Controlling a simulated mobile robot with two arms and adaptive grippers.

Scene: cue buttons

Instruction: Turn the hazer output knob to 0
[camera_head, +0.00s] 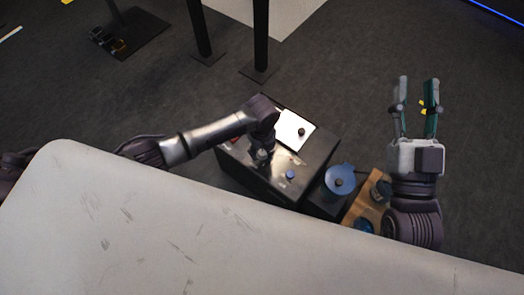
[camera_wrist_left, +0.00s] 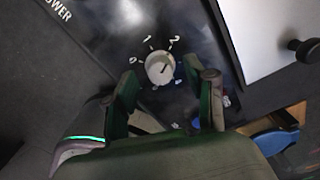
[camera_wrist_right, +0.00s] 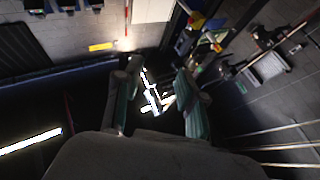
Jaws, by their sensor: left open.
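The hazer output knob (camera_wrist_left: 160,68) is a small white round dial on a dark panel in the left wrist view. Marks 0, 1 and 2 run around its upper side, with 0 at the left and 2 at the upper right. A short dark pointer line on it seems to slant toward the right, near the 2 side. My left gripper (camera_wrist_left: 168,90) is open, its fingers on either side just below the knob. In the head view, my left gripper (camera_head: 262,156) is over the black box (camera_head: 240,172) and hides the knob. My right gripper (camera_head: 418,84) is open and empty over the floor.
A white plate (camera_head: 294,128) with a black knob lies on the box's far right part. A blue disc (camera_head: 340,176) and a wooden board (camera_head: 358,212) stand to the right. A large pale surface (camera_head: 150,230) fills the foreground.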

